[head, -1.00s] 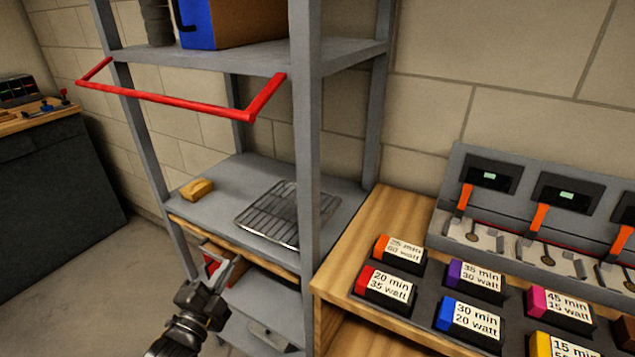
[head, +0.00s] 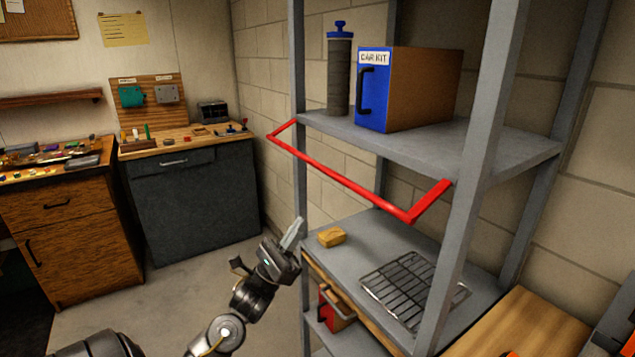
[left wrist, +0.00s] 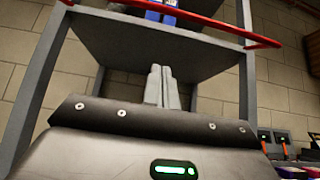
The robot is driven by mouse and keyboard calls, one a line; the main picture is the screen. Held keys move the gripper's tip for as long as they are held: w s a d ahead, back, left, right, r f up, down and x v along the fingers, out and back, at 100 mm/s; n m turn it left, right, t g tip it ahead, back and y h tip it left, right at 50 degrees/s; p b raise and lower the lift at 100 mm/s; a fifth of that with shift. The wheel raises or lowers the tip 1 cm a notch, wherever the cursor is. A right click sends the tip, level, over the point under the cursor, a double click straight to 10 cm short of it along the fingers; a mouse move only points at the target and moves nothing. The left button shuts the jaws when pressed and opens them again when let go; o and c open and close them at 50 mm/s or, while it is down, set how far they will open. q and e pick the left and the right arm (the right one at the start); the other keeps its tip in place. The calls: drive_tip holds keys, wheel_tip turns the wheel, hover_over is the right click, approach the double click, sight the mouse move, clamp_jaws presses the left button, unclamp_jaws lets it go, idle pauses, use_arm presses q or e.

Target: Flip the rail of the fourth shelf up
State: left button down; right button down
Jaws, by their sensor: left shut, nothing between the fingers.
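A red U-shaped rail (head: 345,182) sticks out from the front of the grey shelf (head: 430,140) that holds a blue and brown box. I cannot tell which numbered shelf this is. My left gripper (head: 293,234) is shut and empty, below the rail and apart from it, in front of the lower shelf board (head: 385,240). In the left wrist view the closed fingers (left wrist: 162,86) point up toward the underside of a shelf, and part of the red rail (left wrist: 205,20) crosses above them. My right gripper is out of view.
The box marked CAR KIT (head: 400,88) and a dark cylinder (head: 340,72) stand on the railed shelf. Below are a yellow block (head: 331,237) and a wire rack (head: 412,285). Grey posts (head: 478,150) frame the shelves. Open floor (head: 190,285) lies to the left.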

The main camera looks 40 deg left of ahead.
use_arm(q)
drive_tip(key=shift+r, duration=0.1)
drive_tip(key=w+d+r+p, duration=0.1)
drive_tip(key=w+r+p, duration=0.2)
drive_tip(key=r+p, duration=0.4)
wheel_tip(320, 180, up, 4)
drive_tip(key=shift+w+f, duration=0.1)
drive_tip(key=shift+w, duration=0.3)
drive_tip(key=shift+d, duration=0.1)
drive_tip(key=shift+w+p, duration=0.1)
drive_tip(key=shift+p, duration=0.2)
